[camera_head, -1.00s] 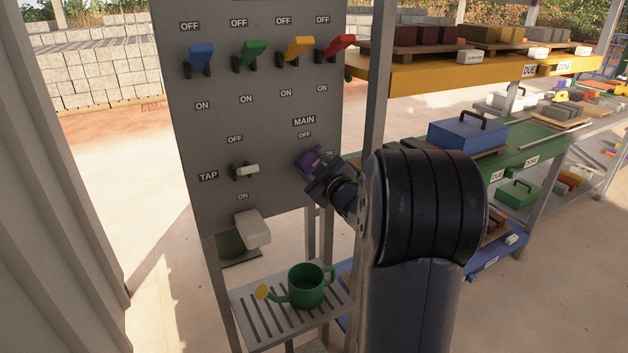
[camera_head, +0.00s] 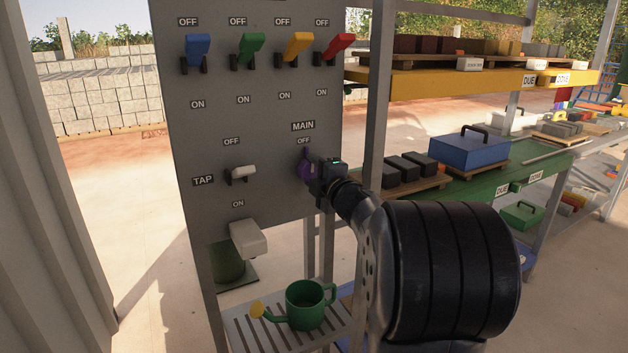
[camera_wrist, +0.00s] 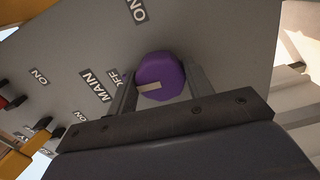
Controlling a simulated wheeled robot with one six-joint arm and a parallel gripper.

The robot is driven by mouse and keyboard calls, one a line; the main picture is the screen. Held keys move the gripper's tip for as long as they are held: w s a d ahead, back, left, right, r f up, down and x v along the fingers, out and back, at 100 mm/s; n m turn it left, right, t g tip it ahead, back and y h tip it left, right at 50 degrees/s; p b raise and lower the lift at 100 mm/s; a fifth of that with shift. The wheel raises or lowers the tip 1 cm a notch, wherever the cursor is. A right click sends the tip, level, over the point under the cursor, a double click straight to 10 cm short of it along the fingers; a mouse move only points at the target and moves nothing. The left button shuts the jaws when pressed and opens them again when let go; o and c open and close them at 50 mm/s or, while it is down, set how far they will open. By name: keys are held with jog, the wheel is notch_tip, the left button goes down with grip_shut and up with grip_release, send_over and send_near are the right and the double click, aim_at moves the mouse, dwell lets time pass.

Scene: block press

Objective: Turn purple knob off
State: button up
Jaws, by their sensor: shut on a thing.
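The purple knob (camera_head: 304,166) sits on the grey panel (camera_head: 265,110), below the MAIN and OFF labels. In the head view my gripper (camera_head: 312,176) covers its right part. In the wrist view the knob (camera_wrist: 160,72) is between the two fingers of my gripper (camera_wrist: 162,78), which is shut on it. The knob's pale pointer mark points left, roughly at the OFF label (camera_wrist: 117,77), which the left finger partly covers. The ON label (camera_wrist: 137,10) is above the knob in that view.
Blue (camera_head: 198,50), green, yellow and red levers line the panel's top. A white tap lever (camera_head: 241,172) is left of the knob. A green watering can (camera_head: 305,305) stands on the slatted shelf below. Shelves with blocks and a blue box (camera_head: 468,150) are at right.

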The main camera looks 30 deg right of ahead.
jog(key=shift+n, duration=0.5)
jog(key=o, duration=1)
jog(key=shift+c, duration=0.2)
jog(key=s+p, duration=0.1)
jog(key=s, duration=1)
jog(key=shift+d, duration=0.2)
jog(key=shift+w, duration=0.2)
